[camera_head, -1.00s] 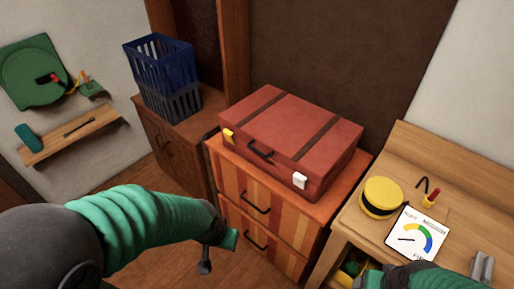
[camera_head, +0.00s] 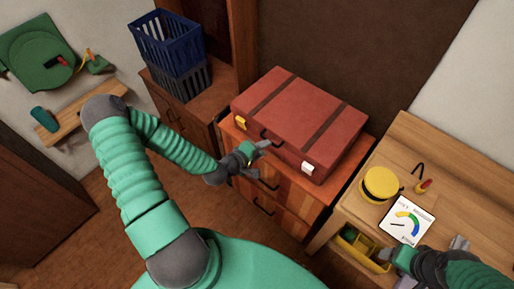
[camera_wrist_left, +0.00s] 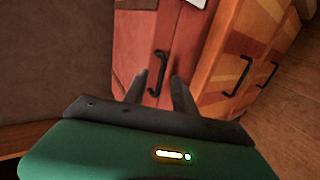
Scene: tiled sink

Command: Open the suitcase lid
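The red suitcase (camera_head: 300,115) lies flat on the striped drawer cabinet, its lid closed. It has two dark straps, a yellow latch (camera_head: 241,123) at left and a white latch (camera_head: 308,168) at right on its front. My left gripper (camera_head: 265,148) is open and empty, just in front of the suitcase, partly covering its black handle. In the left wrist view the handle (camera_wrist_left: 157,73) shows between the two spread fingers (camera_wrist_left: 158,92), with no visible grip on it. My right gripper (camera_head: 458,245) is at the lower right by the wooden table; its finger opening is unclear.
The striped cabinet (camera_head: 300,205) has black drawer handles. Blue and dark baskets (camera_head: 168,42) stand on a brown cabinet at left. The wooden table (camera_head: 440,165) at right holds a yellow round object (camera_head: 380,184) and a gauge card (camera_head: 405,222). A yellow bin (camera_head: 362,250) sits below.

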